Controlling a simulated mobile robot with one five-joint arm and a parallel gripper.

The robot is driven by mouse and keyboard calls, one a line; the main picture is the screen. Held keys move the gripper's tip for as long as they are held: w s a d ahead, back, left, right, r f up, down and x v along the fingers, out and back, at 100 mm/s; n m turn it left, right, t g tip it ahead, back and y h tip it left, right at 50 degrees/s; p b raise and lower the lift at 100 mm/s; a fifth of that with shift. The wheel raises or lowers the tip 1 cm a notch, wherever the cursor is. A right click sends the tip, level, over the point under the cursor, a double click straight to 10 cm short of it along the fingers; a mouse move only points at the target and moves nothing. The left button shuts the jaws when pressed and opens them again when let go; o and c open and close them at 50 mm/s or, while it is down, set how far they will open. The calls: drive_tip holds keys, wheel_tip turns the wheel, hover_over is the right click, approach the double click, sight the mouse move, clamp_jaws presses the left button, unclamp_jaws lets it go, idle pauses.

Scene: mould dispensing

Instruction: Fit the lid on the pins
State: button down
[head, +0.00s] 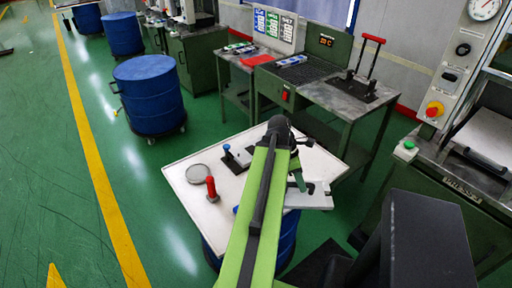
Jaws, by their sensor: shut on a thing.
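My gripper (305,187) is partly hidden behind my green arm, over the right side of the white table top (185,205). It is shut on a flat light-grey plate (322,201), which looks like the lid. The plate reaches to the front right edge of the table top. I cannot tell whether it touches anything below. No pins can be made out; they may be hidden under the plate or behind my arm.
On the white top are a grey disc (197,172), a red-handled tool (211,189) and a blue-topped piece on a dark base (229,151). A blue drum (150,95) stands back left. A green bench (345,96) is behind, a control cabinet (462,60) at right.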

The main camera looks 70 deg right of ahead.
drive_tip(key=w+d+r+n+h+p, duration=0.2)
drive_tip(key=w+d+n, duration=0.2)
drive_tip(key=w+d, duration=1)
drive_tip(key=w+d+r+n+h+p, duration=0.15)
drive_tip(key=w+d+n, duration=0.25)
drive_tip(key=w+d, duration=1)
drive_tip(key=f+b, duration=0.6)
drive_tip(key=b, duration=0.1)
drive_tip(key=f+b, duration=0.3)
drive_tip(key=shift+s+d+f, duration=0.2)
drive_tip(key=shift+s+d, duration=0.1)
drive_tip(key=shift+d, duration=0.1)
drive_tip(key=shift+f+b, duration=0.45)
drive_tip(key=shift+b, duration=0.3)
drive_tip(key=shift+f, duration=0.2)
drive_tip(key=c, duration=1.3)
unclamp_jaws()
drive_tip(key=shift+r, duration=0.15)
